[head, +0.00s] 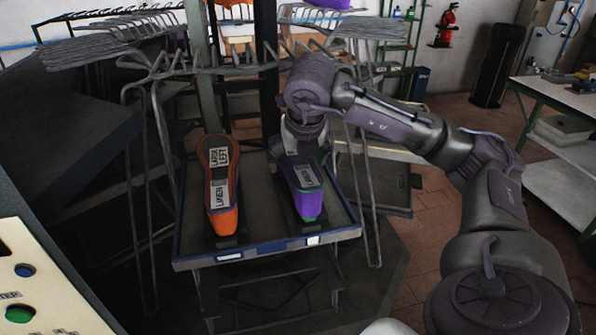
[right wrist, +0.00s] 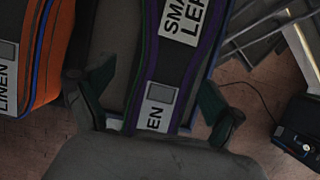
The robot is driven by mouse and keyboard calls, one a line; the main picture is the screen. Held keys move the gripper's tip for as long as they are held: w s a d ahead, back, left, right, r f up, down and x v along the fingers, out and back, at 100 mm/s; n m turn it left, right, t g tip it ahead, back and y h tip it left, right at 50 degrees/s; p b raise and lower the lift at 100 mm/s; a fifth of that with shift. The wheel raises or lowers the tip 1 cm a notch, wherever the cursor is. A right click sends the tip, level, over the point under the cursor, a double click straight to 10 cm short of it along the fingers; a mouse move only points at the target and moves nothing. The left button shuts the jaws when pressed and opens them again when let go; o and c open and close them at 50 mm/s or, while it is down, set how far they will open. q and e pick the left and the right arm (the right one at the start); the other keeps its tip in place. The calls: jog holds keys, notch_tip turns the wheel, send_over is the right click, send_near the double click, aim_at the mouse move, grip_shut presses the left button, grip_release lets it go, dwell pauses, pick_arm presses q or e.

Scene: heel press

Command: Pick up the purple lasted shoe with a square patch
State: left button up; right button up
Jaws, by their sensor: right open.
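The purple lasted shoe (head: 301,174) lies sole up on the right side of a tray, with green at its near end and a white label. In the right wrist view the purple shoe (right wrist: 178,60) shows labels reading "SMA… LEF…" and "…EN", the latter beside a small grey square. My right gripper (head: 304,150) is over the far end of this shoe. In the right wrist view its open fingers (right wrist: 155,97) stand on either side of the shoe, with visible gaps; I cannot tell whether the fingers are level with it. My left gripper is out of view.
An orange shoe (head: 221,187), labelled "LARGE LEFT", lies to the left in the same blue-edged tray (head: 262,247). It also shows near the left finger in the wrist view (right wrist: 38,50). Wire racks stand behind and beside the tray. A control panel (head: 45,275) is at lower left.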

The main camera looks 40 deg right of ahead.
jog(key=shift+d+f, duration=0.15)
jog(key=shift+f, duration=0.15)
jog(key=p+x, duration=0.2)
jog(key=x, duration=0.1)
jog(key=shift+d+f, duration=0.25)
jog(key=shift+f, duration=0.05)
jog(key=shift+w+d+f, duration=0.1)
jog(key=shift+w+f, duration=0.05)
jog(key=shift+f, duration=0.3)
jog(key=c, duration=1.6)
jog(key=shift+r, duration=0.1)
grip_shut()
jog(key=shift+r, duration=0.1)
